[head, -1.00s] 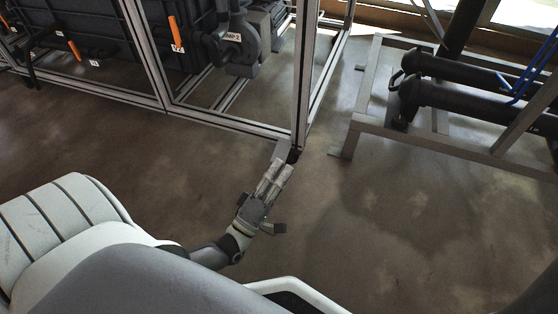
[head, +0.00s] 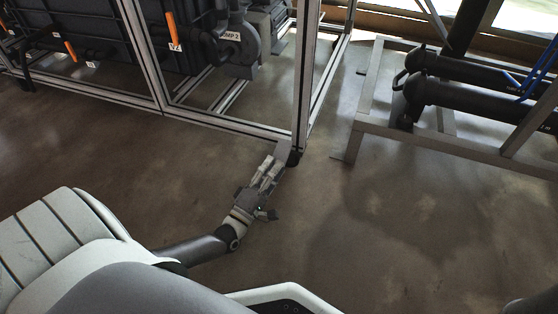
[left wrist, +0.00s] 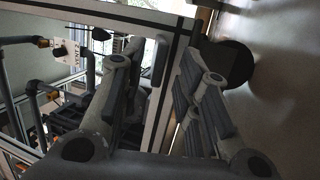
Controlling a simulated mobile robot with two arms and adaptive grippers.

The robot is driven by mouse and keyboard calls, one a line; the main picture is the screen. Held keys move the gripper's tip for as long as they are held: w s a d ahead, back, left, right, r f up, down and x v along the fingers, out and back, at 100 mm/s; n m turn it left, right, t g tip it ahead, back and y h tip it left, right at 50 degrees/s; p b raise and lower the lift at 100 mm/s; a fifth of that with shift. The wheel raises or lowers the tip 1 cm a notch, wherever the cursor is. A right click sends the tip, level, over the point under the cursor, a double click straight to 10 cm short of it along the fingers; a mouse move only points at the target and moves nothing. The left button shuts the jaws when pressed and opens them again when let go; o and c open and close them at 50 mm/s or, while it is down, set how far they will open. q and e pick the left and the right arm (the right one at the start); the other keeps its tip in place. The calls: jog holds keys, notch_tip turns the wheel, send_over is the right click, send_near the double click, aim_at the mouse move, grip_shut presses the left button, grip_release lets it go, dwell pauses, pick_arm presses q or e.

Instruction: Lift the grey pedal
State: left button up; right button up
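The grey pedal (head: 282,149) appears as a small flat plate at the foot of the metal frame's front corner post, low over the floor. My left gripper (head: 272,164) is just in front of it, with its two fingers apart and pointing at it. I see no contact. In the left wrist view my left gripper (left wrist: 165,85) also shows its fingers apart, with the frame post between them. My right gripper is not in view.
The metal frame (head: 300,80) holds a dark pump (head: 237,45). A round black foot (left wrist: 232,62) shows right of the fingers in the left wrist view. A grey stand (head: 440,136) with black cylinders is at right. The floor (head: 390,220) is clear in front.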

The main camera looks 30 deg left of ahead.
aim_at(282, 152)
pick_arm(q)
jog(key=shift+x, duration=1.6)
grip_shut()
